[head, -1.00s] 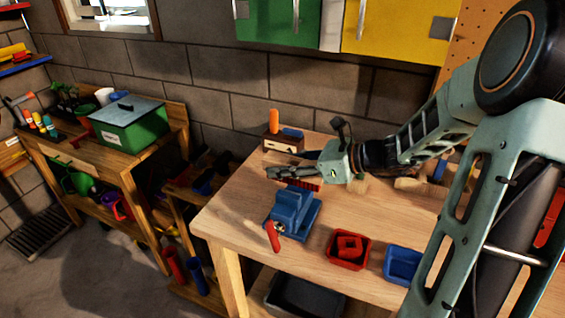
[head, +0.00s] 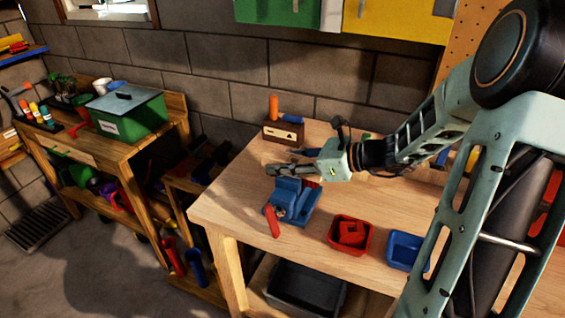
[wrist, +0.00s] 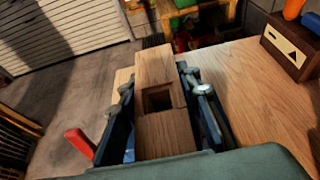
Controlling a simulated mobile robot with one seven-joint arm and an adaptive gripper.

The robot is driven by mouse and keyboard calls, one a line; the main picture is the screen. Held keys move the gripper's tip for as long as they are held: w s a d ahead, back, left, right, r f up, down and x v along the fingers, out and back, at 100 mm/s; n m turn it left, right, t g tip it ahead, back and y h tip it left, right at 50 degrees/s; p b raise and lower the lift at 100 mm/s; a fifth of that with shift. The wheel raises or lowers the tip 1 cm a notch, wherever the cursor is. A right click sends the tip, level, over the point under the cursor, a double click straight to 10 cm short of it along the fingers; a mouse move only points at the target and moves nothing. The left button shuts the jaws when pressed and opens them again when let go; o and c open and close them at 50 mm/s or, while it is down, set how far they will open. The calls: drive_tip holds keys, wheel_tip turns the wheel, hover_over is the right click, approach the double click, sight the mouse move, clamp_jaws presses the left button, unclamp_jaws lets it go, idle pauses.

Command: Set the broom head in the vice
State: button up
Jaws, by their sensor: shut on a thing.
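The broom head (wrist: 165,135) is a wooden block with a square hole in its top. In the wrist view it lies between the two fingers of my gripper (wrist: 158,85), which are shut on it. In the head view my gripper (head: 283,163) is above and just behind the blue vice (head: 288,203). A little red of the broom head's bristles (head: 312,184) shows below the fingers, partly hidden by the vice. The vice stands near the bench's front left, its red handle (head: 272,221) toward the front. The wrist view shows that handle (wrist: 80,142) too; the jaw gap is hidden.
A red bin (head: 350,246) with red pieces and a blue bin (head: 405,250) stand right of the vice. A wooden block holder (head: 283,134) with orange and blue items stands at the back of the workbench (head: 235,205). The bench's left corner is clear.

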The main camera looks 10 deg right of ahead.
sight(305, 162)
drive_tip(key=shift+s+d+f, duration=0.1)
drive_tip(key=shift+s+f, duration=0.2)
drive_tip(key=shift+f, duration=0.45)
drive_tip(key=shift+c, duration=0.2)
drive_tip(key=o, duration=1.4)
drive_tip(key=shift+f, duration=0.1)
drive_tip(key=shift+d, duration=0.3)
drive_tip(key=v, duration=0.3)
drive_tip(key=r+v, duration=0.1)
drive_tip(key=v, duration=0.7)
drive_tip(key=shift+w+a+r, duration=0.15)
drive_tip(key=shift+w, duration=0.1)
drive_tip(key=shift+s+r, duration=0.15)
drive_tip(key=shift+r, duration=0.05)
